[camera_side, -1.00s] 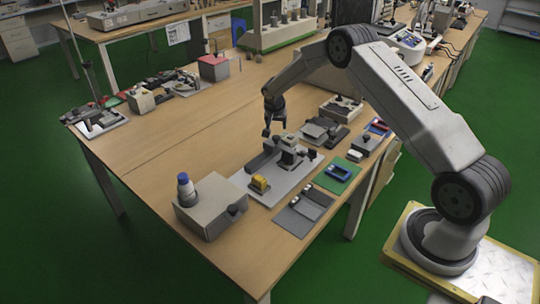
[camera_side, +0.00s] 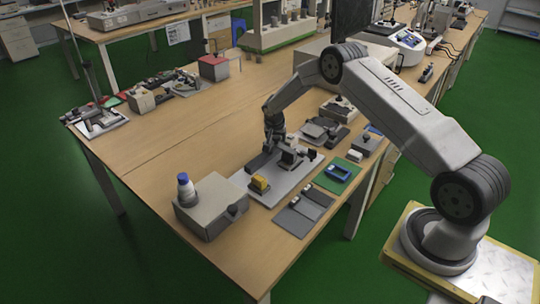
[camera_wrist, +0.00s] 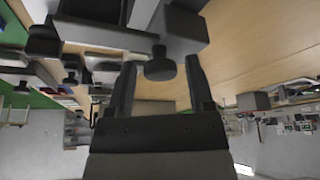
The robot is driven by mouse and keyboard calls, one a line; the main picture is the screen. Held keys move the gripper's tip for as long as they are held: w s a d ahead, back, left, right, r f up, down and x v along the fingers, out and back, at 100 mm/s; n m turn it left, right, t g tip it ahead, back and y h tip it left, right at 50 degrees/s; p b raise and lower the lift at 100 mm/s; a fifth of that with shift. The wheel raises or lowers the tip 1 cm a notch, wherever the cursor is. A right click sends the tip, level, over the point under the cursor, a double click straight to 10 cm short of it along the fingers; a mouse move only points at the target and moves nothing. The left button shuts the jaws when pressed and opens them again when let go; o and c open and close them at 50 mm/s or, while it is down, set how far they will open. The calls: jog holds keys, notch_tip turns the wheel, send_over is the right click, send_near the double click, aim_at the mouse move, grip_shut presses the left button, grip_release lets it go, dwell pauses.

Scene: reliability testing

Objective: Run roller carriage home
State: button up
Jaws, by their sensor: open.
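The roller carriage, which I take to be the grey block with dark parts (camera_side: 290,158), sits at the far end of a light grey base plate (camera_side: 274,197). A dark rail-like block (camera_side: 262,161) lies beside it. A yellow block (camera_side: 259,184) is on the plate's near end. My gripper (camera_side: 271,147) points down at the carriage end, partly hiding it. In the wrist view my open gripper (camera_wrist: 161,63) has a finger on each side of a dark round knob (camera_wrist: 160,68). I see gaps beside the knob, and no clear contact.
A grey box (camera_side: 207,207) with a blue-capped bottle (camera_side: 186,188) stands left of the plate. A green mat with a blue frame (camera_side: 339,173) and grey flat plates (camera_side: 298,217) lie to the right. The wooden table's left middle is clear.

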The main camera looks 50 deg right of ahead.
jog(key=c, duration=0.7)
jog(key=shift+a, duration=5.45)
jog(key=o, duration=0.7)
jog(key=shift+d+r, duration=0.1)
notch_tip(320, 180, up, 5)
jog(key=shift+f, duration=0.1)
